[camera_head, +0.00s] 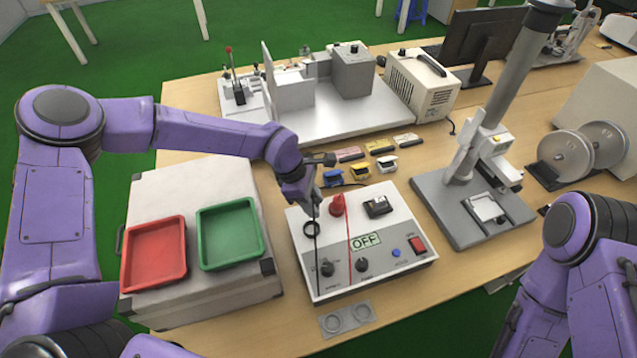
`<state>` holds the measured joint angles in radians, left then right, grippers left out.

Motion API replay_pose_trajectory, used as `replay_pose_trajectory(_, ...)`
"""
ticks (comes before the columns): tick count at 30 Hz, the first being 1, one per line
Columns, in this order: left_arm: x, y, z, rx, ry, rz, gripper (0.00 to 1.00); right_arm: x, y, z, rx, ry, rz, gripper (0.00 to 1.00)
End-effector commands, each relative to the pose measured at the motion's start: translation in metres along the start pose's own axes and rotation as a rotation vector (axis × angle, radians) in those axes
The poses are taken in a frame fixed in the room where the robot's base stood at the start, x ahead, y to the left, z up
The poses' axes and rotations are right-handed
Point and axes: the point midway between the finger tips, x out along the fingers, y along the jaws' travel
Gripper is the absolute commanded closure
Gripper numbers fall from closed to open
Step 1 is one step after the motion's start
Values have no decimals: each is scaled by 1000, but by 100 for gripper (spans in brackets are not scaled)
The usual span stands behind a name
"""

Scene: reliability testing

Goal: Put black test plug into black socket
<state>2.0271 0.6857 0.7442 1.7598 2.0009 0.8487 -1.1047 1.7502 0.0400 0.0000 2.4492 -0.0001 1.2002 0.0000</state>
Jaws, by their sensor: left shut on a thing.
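The white tester box (385,222) stands near the table's front edge, with an "OFF" display on its top. The black socket (311,229) looks like a dark ring at the upper left of that top. My left gripper (314,206) is shut just above and behind this ring, on what seems to be the black test plug. The fingers mostly hide the plug, and a black lead runs down over the box from there. I cannot tell whether the plug touches the socket. A red plug (338,206) stands right of the gripper, with a red lead. My right gripper is out of view.
A grey case with a red tray (154,279) and a green tray (259,240) lies left of the tester. Small coloured clips (361,171) lie behind it. A grey test stand (430,196) is to the right, and a plate with two rings (347,330) in front.

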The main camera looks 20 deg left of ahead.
Motion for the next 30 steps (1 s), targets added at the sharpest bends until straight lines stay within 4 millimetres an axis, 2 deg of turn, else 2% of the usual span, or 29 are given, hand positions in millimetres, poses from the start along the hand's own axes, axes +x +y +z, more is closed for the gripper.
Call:
replay_pose_trajectory(7, 11, -10, -8, 1, -2, 10, 95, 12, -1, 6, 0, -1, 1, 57)
replay_pose_trajectory(15, 47, 0, -21, -1, 1, 0, 95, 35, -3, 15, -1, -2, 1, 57)
replay_pose_trajectory(18, 54, 1, -23, -2, 1, -1, 95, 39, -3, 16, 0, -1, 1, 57)
replay_pose_trajectory(30, 54, 2, -22, 0, 0, 0, 95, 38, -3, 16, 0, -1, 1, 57)
